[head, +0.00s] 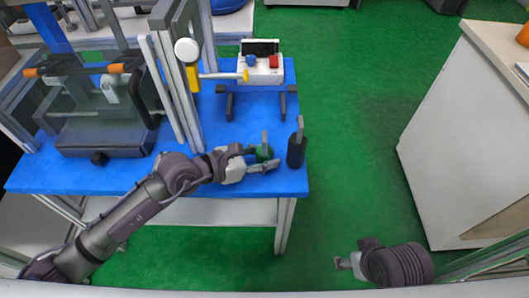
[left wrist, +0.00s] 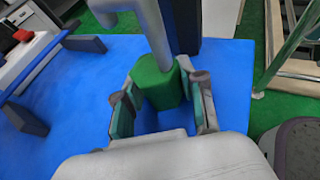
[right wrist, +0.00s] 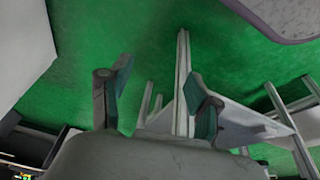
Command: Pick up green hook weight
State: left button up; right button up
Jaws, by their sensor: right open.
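The green hook weight (head: 264,154) stands near the right front corner of the blue table, its grey hook pointing up. In the left wrist view the green weight (left wrist: 157,84) is between the two fingers of my left gripper (left wrist: 160,98). The fingers sit close on both sides of it; I cannot tell whether they touch it. In the head view my left gripper (head: 258,160) reaches it from the left and partly hides it. My right gripper (right wrist: 160,85) is open and empty over the floor, away from the table; it also shows in the head view (head: 341,262).
A black hook weight (head: 296,150) stands just right of the green one, near the edge of the blue table (head: 225,182). A control box (head: 262,68) with buttons and a metal frame (head: 165,85) stand behind. A white cabinet (head: 450,140) is at the right, with green floor between.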

pick_arm(q)
grip_shut()
jog(key=shift+r, duration=0.1)
